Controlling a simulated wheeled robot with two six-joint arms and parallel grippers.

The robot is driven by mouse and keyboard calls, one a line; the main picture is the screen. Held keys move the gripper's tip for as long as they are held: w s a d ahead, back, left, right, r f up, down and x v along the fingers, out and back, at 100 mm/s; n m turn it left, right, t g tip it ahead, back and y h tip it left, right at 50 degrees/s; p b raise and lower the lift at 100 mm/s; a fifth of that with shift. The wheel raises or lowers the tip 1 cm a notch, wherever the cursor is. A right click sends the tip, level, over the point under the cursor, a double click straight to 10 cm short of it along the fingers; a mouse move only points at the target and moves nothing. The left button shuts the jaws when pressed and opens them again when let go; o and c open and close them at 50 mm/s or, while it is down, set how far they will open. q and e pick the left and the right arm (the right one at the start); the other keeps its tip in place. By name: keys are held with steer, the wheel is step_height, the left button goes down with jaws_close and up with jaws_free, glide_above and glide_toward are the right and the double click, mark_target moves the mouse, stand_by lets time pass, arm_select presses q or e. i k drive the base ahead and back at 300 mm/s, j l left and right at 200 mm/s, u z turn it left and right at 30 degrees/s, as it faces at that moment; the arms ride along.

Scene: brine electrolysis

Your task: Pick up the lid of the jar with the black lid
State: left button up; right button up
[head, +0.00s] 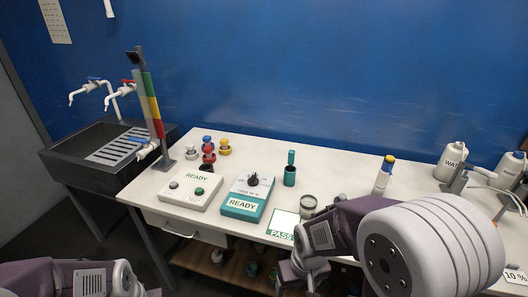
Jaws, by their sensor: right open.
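A cluster of small jars stands at the back left of the white table (340,185). Among them a small dark-topped jar (208,154) with red on it stands in front; I cannot tell for sure whether its top is the black lid. Blue (207,139), yellow (224,145) and white (191,152) tops show close around it. My right gripper (303,278) is open and low at the table's front edge, well to the right of and nearer than the jars. Of my left arm only links show at the bottom left; its gripper is out of view.
Two READY devices, a white one (190,192) and a teal one (248,195), stand in front of the jars. A teal holder (290,176), a small round container (308,202) and a PASS card (282,224) lie right of them. A dark sink (95,150) is left.

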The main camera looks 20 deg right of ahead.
mark_target(342, 197)
steer(key=z, duration=1.4)
steer(key=i, duration=0.05)
